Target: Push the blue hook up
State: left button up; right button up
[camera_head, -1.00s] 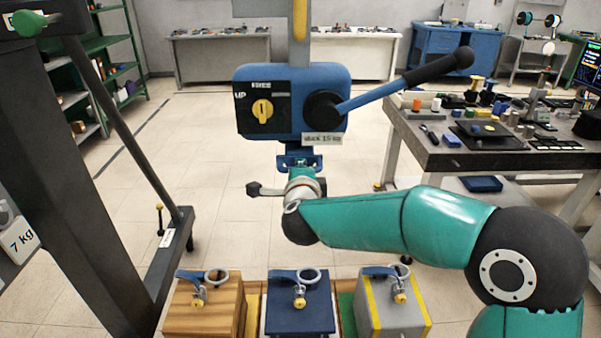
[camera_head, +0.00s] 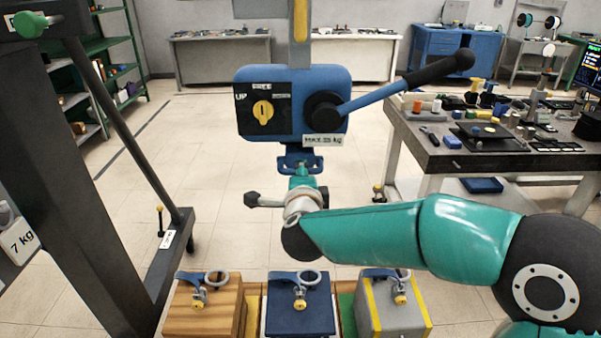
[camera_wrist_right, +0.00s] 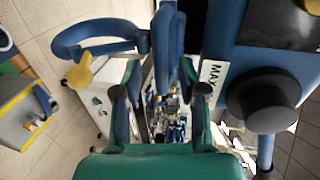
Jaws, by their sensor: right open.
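The blue hook (camera_head: 299,163) hangs under the blue hoist body (camera_head: 290,92). In the right wrist view the hook (camera_wrist_right: 92,36) curves out to the left, with a yellow latch (camera_wrist_right: 82,71) on it. My right gripper (camera_wrist_right: 162,93) is open, with its two fingers apart and a blue upright part of the hook assembly (camera_wrist_right: 166,50) showing between and beyond them. In the head view my right gripper (camera_head: 300,172) points up from just below the hook, mostly hidden by its wrist. I cannot tell whether it touches the hook. My left gripper is not in view.
Three blocks with rings stand below: wooden (camera_head: 203,315), blue (camera_head: 300,312) and grey with yellow stripes (camera_head: 394,308). The hoist lever (camera_head: 395,93) sticks out right, above a cluttered table (camera_head: 470,160). A dark frame (camera_head: 90,200) stands at left.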

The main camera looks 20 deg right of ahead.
jog(key=v, duration=0.8)
jog(key=shift+s, duration=0.35)
jog(key=shift+a, duration=0.1)
jog(key=w+d+f+g+h, duration=0.1)
jog(key=d+f+g, duration=0.1)
jog(key=d+f, duration=0.35)
jog(key=d+f+g+h, duration=0.1)
jog(key=d+f, duration=0.1)
jog(key=f, duration=0.7)
jog(key=s+f+n+g+y, duration=0.2)
jog(key=f+n, duration=0.1)
jog(key=f, duration=0.6)
jog(key=s+f+n+g+y, duration=0.1)
jog(key=s+f+n+g, duration=0.15)
jog(key=f, duration=0.75)
jog(key=s+a+f+n+g+y, duration=0.2)
jog(key=s+a+f+n, duration=0.1)
jog(key=s+f, duration=0.3)
jog(key=s+a+f+n+g+y, duration=0.2)
jog(key=s+f+n, duration=0.1)
jog(key=s+f, duration=0.3)
jog(key=s+a+f+n+g+y, duration=0.1)
jog(key=s+a+n+g+y, duration=0.2)
jog(key=s+a+n, duration=0.3)
jog(key=s+n, duration=0.1)
jog(key=s, duration=0.2)
jog(key=shift+a+n, duration=0.2)
jog(key=shift+n, duration=0.15)
